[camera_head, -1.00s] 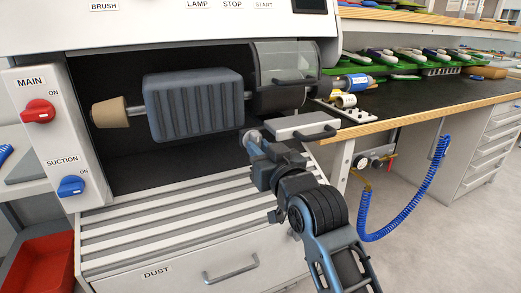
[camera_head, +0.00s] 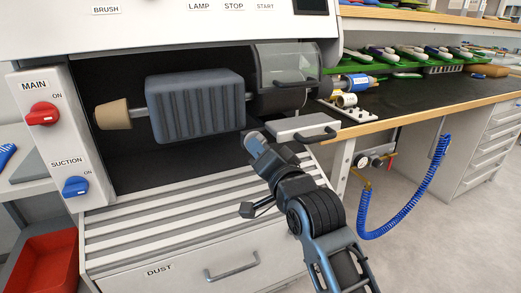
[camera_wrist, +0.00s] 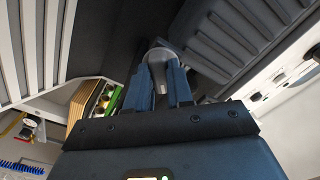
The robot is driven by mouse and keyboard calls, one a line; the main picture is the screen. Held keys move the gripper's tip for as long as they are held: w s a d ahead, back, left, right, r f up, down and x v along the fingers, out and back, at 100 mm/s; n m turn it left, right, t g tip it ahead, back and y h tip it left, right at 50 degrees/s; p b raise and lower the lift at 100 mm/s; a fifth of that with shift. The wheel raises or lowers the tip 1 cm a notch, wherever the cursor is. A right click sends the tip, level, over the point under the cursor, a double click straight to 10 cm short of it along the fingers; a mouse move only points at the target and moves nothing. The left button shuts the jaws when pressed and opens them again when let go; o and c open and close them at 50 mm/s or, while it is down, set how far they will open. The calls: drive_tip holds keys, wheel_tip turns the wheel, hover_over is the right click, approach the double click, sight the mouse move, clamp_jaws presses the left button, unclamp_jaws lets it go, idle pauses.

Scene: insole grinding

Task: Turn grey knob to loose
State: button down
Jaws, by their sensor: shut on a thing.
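The grey knob (camera_wrist: 160,54) sits between the two fingers of my gripper (camera_wrist: 157,80) in the wrist view; its rounded head shows past the fingertips and a tapered part lies between them. My gripper is shut on the knob. The fingers partly cover it, and no loose or tight marking can be read.
A dark ribbed grinding drum (camera_head: 196,107) and a tan cone (camera_head: 113,114) are on the shaft behind my gripper. A grey block with a black handle (camera_head: 316,135) is close on the right. The slatted grille (camera_head: 150,208) and dust drawer (camera_head: 200,267) lie below.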

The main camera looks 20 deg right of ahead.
drive_tip(key=shift+r+m, duration=0.1)
drive_tip(key=shift+m, duration=4.1)
drive_tip(key=c, duration=1)
unclamp_jaws()
drive_tip(key=s, duration=0.7)
drive_tip(key=shift+s+b, duration=0.4)
